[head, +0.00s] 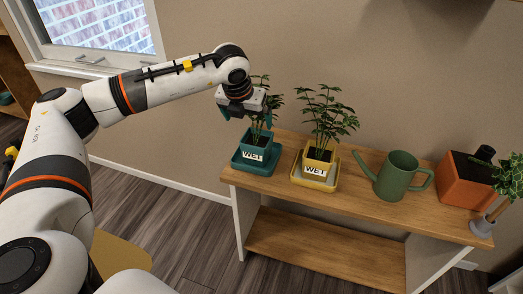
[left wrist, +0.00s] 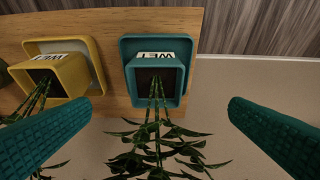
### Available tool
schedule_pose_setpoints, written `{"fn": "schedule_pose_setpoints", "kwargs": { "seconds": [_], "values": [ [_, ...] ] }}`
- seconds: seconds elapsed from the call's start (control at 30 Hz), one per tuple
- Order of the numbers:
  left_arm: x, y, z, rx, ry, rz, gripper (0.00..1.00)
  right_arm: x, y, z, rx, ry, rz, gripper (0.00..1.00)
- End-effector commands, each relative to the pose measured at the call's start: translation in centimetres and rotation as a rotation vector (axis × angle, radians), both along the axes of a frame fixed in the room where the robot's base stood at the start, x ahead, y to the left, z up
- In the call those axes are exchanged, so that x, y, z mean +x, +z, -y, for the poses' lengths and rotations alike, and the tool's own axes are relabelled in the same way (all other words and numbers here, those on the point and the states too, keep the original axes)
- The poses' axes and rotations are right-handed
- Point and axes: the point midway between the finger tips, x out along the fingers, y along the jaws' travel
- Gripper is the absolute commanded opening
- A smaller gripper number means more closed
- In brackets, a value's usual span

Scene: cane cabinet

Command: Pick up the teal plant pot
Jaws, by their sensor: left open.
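The teal plant pot (head: 253,149) stands in a teal saucer (head: 243,166) at the left end of the wooden shelf. It bears a white "WET" label and holds a leafy green plant. In the left wrist view the pot (left wrist: 173,65) shows near the middle, with its plant pointing down the picture. My left gripper (head: 245,115) is above the pot, at the plant's leaves. In the left wrist view its two teal fingers (left wrist: 150,135) are wide apart, with the plant's leaves between them and nothing gripped. My right gripper is not in view.
A yellow pot (head: 318,158) with a plant and "WET" label stands just right of the teal one. A wall stands behind.

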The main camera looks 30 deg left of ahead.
Motion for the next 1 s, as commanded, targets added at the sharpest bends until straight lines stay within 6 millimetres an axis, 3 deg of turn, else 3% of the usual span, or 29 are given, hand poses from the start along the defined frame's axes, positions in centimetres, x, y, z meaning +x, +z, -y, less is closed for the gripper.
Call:
{"fn": "schedule_pose_setpoints", "kwargs": {
  "seconds": [0.3,0.53,0.8,1.0],
  "values": [
    [2.0,-4.9,-0.4,-0.001,-0.002,-0.003,1.0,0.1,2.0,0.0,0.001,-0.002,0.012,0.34],
    [2.9,-6.4,-0.4,-0.002,-0.003,-0.001,1.0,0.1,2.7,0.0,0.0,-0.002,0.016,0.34],
    [4.7,-9.7,-0.6,-0.002,-0.001,-0.002,1.0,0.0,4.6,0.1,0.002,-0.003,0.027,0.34],
    [4.9,-10.2,-0.7,-0.003,-0.002,0.0,1.0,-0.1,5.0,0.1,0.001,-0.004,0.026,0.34]
  ]
}}
